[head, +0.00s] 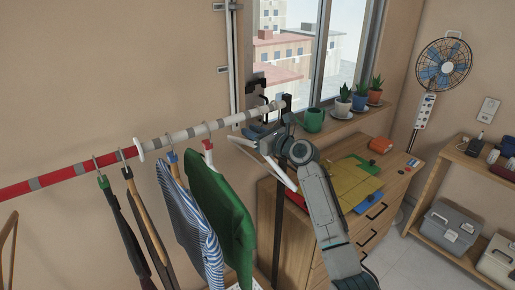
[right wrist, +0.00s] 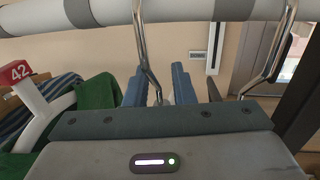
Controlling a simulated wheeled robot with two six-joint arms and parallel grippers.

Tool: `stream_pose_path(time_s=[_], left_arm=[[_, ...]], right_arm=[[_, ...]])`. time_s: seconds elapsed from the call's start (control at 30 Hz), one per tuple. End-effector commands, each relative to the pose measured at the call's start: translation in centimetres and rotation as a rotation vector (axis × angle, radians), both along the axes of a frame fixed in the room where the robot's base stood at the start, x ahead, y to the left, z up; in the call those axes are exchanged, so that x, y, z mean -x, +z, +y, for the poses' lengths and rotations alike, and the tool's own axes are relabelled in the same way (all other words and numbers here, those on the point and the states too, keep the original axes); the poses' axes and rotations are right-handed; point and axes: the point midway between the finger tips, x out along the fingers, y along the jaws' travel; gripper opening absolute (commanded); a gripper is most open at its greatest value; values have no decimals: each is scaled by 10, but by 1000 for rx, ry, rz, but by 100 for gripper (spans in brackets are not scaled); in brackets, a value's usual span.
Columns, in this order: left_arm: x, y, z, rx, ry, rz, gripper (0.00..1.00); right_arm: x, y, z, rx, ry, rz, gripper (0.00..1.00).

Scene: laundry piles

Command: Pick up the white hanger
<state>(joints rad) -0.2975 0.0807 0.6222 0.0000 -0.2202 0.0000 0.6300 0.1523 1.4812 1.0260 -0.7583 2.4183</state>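The white hanger (head: 281,174) hangs empty near the right end of the rail in the head view. Its arms slope out on both sides of my right gripper, which hides its middle. My right gripper (head: 262,137) is just below the rail. In the right wrist view, its two blue-grey fingers (right wrist: 158,87) stand apart. A metal hook (right wrist: 146,55) comes down from the rail and its lower end shows between the fingers, with no clear grip on it. My left gripper is in neither view.
The rail (head: 190,133) also carries a green garment (head: 219,215), a striped garment (head: 190,228) and dark ones to the left. Another metal hook (right wrist: 272,55) shows at right in the wrist view. A wooden dresser (head: 372,232) with folded cloths stands behind my right arm.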

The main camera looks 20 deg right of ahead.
Motion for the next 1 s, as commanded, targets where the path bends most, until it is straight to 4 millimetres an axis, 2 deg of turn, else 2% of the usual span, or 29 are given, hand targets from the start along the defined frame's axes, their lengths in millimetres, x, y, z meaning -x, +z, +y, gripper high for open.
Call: stream_pose_path(time_s=[0.03, 0.1, 0.57, 0.67, 0.83, 1.0], left_arm=[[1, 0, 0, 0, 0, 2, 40], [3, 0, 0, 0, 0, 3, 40], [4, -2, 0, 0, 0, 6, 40], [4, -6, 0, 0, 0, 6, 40], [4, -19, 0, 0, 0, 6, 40], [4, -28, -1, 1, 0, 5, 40]], right_arm=[[0, 0, 0, 0, 0, 0, 12], [0, 0, 0, 0, 0, 0, 0], [0, 4, 0, 0, 0, -2, 0], [0, 10, 0, 1, 0, -4, 0], [0, 34, 0, 1, 1, -6, 0], [31, 35, -12, 5, -1, -3, 0]])
